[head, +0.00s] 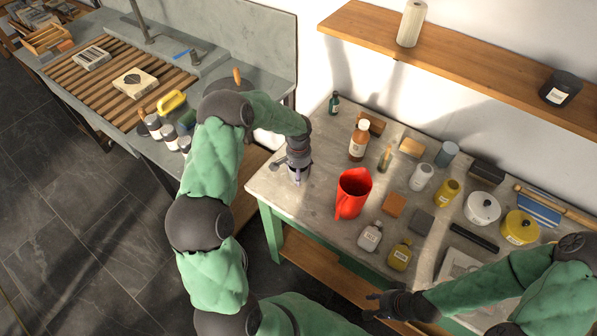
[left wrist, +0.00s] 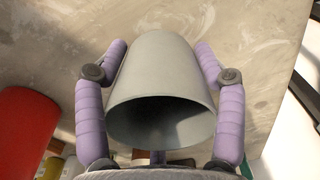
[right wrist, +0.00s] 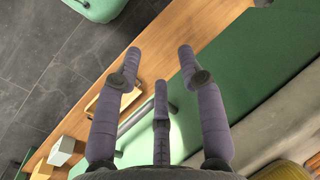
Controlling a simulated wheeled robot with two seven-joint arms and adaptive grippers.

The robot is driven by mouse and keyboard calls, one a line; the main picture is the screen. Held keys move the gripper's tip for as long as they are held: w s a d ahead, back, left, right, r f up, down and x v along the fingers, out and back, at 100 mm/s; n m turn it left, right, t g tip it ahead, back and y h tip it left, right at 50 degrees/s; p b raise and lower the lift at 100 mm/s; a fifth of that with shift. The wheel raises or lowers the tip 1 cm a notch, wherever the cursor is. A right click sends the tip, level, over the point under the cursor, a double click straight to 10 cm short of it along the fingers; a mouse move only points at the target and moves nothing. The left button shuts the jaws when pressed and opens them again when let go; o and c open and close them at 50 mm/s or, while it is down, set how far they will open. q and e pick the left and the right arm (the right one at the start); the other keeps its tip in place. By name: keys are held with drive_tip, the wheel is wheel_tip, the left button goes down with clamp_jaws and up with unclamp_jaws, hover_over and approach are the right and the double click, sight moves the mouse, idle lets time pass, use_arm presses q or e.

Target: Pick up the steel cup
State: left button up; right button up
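The steel cup (left wrist: 160,70) is plain grey and tapers away from its open mouth, which faces the camera in the left wrist view. My left gripper (left wrist: 160,48) has its purple fingers around the cup, with both side fingers lying close against its wall. The third finger is mostly hidden behind the cup.
A red jug (head: 353,194) stands just right of my left gripper on the workbench (head: 320,222). A brown bottle (head: 359,140) is behind it. Several bottles, blocks and pots crowd the right. A wooden shelf (head: 460,62) hangs above. The bench's front-left corner is clear.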

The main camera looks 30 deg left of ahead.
use_arm(q)
drive_tip(key=c, duration=0.4)
drive_tip(key=shift+r, duration=0.15)
